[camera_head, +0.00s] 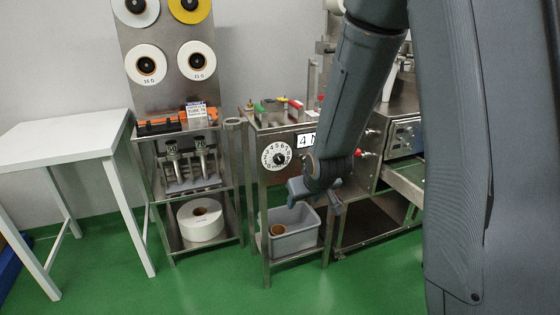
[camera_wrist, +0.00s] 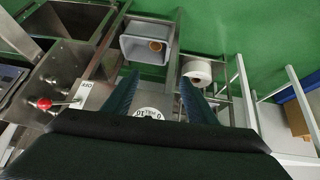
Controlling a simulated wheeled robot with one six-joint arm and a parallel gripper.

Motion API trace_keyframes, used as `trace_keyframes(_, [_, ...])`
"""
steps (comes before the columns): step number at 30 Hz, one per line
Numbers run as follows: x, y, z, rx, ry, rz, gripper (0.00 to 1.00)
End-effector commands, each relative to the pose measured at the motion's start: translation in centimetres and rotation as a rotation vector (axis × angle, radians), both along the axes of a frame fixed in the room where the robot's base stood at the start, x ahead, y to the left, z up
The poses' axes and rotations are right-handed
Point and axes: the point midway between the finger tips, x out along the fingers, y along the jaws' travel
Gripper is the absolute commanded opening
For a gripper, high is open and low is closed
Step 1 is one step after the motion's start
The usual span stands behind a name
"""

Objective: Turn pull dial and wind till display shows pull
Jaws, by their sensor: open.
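A round white dial (camera_head: 277,156) with numbers around its rim and a dark centre knob is on the steel front of the cabinet. A white display plate (camera_head: 305,140) beside it shows "4" and part of a letter; my arm covers the rest. My gripper (camera_head: 314,196) is open and empty, in front of the cabinet and below and right of the dial in the head view. In the wrist view, between the open fingers (camera_wrist: 158,84), the dial (camera_wrist: 148,113) shows upside down, partly hidden by my gripper body. The display (camera_wrist: 86,86) is left of the fingers there.
A grey bin (camera_head: 292,236) holding a brown roll stands on the shelf under the dial. A red-knobbed lever (camera_wrist: 43,103) sticks out beside the display. A steel rack (camera_head: 232,165) with reels stands left, then a white table (camera_head: 62,133). Green floor in front is clear.

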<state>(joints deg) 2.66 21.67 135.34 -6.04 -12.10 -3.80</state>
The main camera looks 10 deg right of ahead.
Motion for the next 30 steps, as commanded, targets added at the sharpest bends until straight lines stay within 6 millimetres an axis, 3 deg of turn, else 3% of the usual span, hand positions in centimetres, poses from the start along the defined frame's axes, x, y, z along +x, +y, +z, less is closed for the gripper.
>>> trace_keyframes(3, [5.6, -0.3, -1.1, -0.008, -0.178, 0.042, 0.52])
trace_keyframes(6, [9.5, -0.3, -1.4, -0.012, -0.336, 0.079, 0.52])
trace_keyframes(12, [14.8, -0.1, -1.6, -0.010, -0.645, 0.142, 0.52])
trace_keyframes(21, [16.5, 0.1, -1.0, 0.004, -0.935, 0.182, 0.52])
trace_keyframes(26, [17.2, 0.3, -0.8, 0.006, -0.966, 0.187, 0.52])
trace_keyframes(30, [19.0, 0.6, -0.7, 0.004, -0.967, 0.187, 0.52])
